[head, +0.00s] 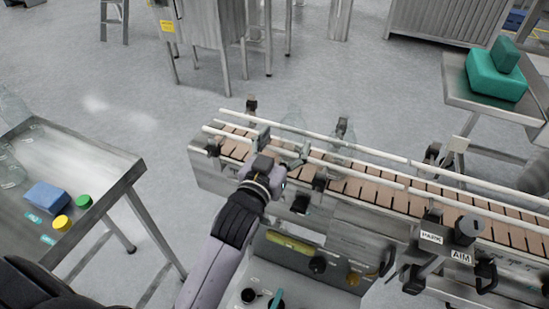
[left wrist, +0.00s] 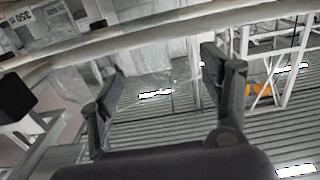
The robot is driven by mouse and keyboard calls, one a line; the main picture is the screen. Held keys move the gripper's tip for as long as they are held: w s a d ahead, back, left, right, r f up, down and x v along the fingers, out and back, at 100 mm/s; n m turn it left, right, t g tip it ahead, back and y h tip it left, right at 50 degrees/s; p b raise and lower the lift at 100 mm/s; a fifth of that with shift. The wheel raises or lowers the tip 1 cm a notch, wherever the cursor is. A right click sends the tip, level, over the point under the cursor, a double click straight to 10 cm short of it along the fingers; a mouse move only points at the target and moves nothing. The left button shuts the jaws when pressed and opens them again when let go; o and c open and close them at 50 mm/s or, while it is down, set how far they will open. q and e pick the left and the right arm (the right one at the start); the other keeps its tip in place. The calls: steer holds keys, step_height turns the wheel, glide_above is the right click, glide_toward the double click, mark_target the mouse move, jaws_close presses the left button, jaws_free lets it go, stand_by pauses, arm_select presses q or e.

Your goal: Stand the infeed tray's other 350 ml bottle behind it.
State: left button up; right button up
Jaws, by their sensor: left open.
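A clear bottle (head: 294,119) stands on the conveyor (head: 352,188), between its white rails, and is hard to see. My left gripper (head: 283,153) is over the near rail, just in front of this bottle. Its two fingers are apart. In the left wrist view the open fingers (left wrist: 168,88) frame a faint clear shape that looks like the bottle; I cannot tell whether they touch it. On the metal tray table (head: 85,150) at the left are clear bottle shapes, one at the back (head: 12,106) and one at the left edge (head: 10,170), partly cut off. My right gripper is out of view.
White rails (head: 375,153) and dark clamps line the conveyor. A control panel (head: 312,262) is in front. PARK and AIM labels (head: 431,238) mark the right. Teal blocks (head: 495,77) sit far right.

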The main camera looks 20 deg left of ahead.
arm_select(q)
steer(key=s, duration=0.6)
steer(key=shift+s+b, duration=0.3)
steer(key=shift+a+f, duration=0.1)
steer(key=shift+a, duration=0.05)
